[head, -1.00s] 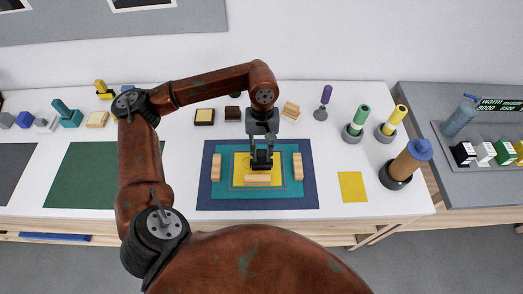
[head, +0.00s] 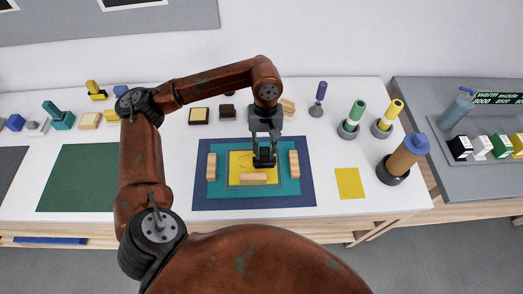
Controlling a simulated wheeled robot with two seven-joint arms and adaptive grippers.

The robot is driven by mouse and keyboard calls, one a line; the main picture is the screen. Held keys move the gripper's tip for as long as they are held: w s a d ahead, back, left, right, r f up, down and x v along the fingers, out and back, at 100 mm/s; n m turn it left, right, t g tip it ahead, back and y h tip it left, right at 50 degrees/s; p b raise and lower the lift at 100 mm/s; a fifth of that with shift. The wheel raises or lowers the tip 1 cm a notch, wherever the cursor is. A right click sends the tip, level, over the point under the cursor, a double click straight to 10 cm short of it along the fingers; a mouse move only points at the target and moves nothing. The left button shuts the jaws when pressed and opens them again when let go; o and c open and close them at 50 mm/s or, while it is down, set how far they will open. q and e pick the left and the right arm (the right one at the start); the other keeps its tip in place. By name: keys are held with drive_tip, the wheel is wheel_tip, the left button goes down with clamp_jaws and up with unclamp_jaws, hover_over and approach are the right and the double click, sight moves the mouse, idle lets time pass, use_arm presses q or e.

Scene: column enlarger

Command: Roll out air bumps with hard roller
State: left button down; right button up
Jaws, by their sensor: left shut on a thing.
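My left gripper (head: 264,148) is over the right half of a yellow sheet (head: 238,163), shut on a small dark thing (head: 264,161). The dark thing is probably the hard roller, but its shape is mostly hidden by the fingers. It is at or just above the sheet; I cannot tell if it touches. The yellow sheet lies on a teal mat (head: 224,187) on a larger navy mat (head: 205,204). Faint lines show on the sheet, too small to tell as bumps. My right gripper is not in view.
Green (head: 358,111), yellow (head: 395,109) and blue-capped tan (head: 409,155) upright tools stand at right. A yellow card (head: 350,183) lies nearby. A green mat (head: 79,178) is at left.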

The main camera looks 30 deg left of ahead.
use_arm(q)
drive_tip(key=shift+d, duration=0.1)
drive_tip(key=shift+w+d+b, duration=0.3)
drive_tip(key=shift+w+d, duration=0.05)
drive_tip(key=shift+d, duration=0.1)
drive_tip(key=shift+w+a+f+b, duration=0.1)
drive_tip(key=shift+w+a+b, duration=0.25)
drive_tip(key=shift+w+b, duration=0.15)
idle(0.4)
